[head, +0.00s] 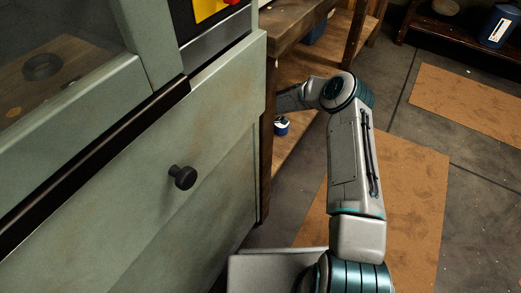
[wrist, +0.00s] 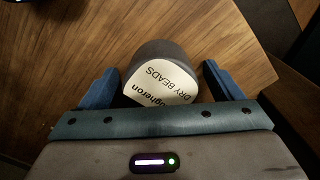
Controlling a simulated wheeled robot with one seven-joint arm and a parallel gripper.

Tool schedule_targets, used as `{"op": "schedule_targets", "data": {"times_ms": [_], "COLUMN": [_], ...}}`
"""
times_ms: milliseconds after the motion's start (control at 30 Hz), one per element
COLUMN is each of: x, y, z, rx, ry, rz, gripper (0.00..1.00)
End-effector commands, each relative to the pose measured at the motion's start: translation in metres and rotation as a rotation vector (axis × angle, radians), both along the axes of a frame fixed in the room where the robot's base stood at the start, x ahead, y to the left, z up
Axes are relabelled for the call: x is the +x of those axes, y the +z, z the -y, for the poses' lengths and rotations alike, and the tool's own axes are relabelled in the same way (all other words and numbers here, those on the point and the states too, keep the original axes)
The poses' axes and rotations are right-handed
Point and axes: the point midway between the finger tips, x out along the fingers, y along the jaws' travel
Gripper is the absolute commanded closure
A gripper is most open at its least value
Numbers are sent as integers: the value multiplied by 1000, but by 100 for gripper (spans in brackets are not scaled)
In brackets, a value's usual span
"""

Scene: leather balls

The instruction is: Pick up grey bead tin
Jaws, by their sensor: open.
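The grey bead tin (wrist: 160,50) is in the wrist view, on a brown wooden surface (wrist: 60,50). It has a dark grey body and a cream face lettered "DRY BEADS", which reads upside down. My gripper (wrist: 162,83) is open, with one blue finger to the left of the tin and one to the right. The tin lies between the fingers, with a small gap showing at each side. In the head view my arm reaches behind the green cabinet's edge, and the fingers and tin are hidden there.
A green cabinet (head: 110,190) with a dark knob (head: 182,177) fills the left. A wooden table (head: 295,30) stands beside it, with a small white and blue container (head: 281,126) below. A blue canister (head: 497,27) sits on a far right shelf. The right floor is mostly clear, with brown mats (head: 470,100).

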Motion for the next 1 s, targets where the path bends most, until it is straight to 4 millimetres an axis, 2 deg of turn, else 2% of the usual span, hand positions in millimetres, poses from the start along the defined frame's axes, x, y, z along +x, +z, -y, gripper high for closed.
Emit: {"op": "schedule_targets", "data": {"times_ms": [133,167,333,733,867,1000], "x": [0,1,1,1,1,2], "y": [2,2,2,8,21,47], "z": [0,0,0,0,-1,-1], "rx": [0,0,1,0,0,-1], "ry": [0,0,0,1,2,2], "rz": [1,1,2,3,4,5], "gripper": [14,17,64,65,65,65]}}
